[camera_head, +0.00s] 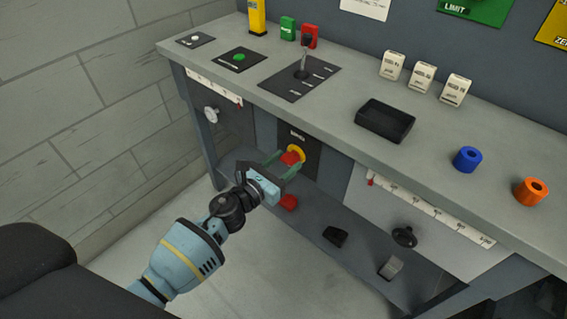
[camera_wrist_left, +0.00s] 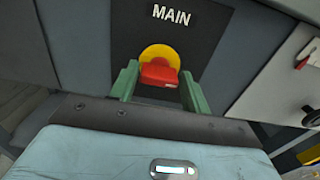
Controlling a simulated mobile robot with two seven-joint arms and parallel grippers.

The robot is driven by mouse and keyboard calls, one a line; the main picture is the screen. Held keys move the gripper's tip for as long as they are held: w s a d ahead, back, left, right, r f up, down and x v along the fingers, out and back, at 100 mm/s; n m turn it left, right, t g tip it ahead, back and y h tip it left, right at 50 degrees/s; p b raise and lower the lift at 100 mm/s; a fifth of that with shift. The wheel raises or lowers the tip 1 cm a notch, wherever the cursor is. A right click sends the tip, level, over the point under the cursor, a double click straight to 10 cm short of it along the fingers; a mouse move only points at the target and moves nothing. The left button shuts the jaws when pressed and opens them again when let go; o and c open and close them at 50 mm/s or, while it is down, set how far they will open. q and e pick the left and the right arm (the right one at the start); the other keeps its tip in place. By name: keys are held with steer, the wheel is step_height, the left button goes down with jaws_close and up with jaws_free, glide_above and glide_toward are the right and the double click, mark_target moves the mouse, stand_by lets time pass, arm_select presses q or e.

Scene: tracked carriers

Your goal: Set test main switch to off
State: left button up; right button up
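The main switch is a red handle (camera_head: 291,157) on a yellow disc (camera_wrist_left: 158,54), set in a dark panel labelled MAIN (camera_wrist_left: 120,30) on the bench front. In the left wrist view the handle lies crosswise and sticks out toward the camera. My left gripper (camera_head: 287,161) is in front of the switch with its green fingers apart, one on each side of the red handle. Only narrow gaps show between fingers and handle; contact is not clear. Any on or off marks cannot be read. My right gripper is not in view.
The bench top (camera_head: 340,110) above holds a lever plate (camera_head: 285,88), a black tray (camera_head: 385,120) and blue (camera_head: 467,159) and orange (camera_head: 531,191) rings. A black knob (camera_head: 404,237) and a slider scale (camera_head: 430,210) sit on the front to the right. A red object (camera_head: 289,203) shows below the gripper.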

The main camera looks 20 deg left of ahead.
arm_select(q)
steer(key=c, duration=0.5)
steer(key=shift+c, duration=0.2)
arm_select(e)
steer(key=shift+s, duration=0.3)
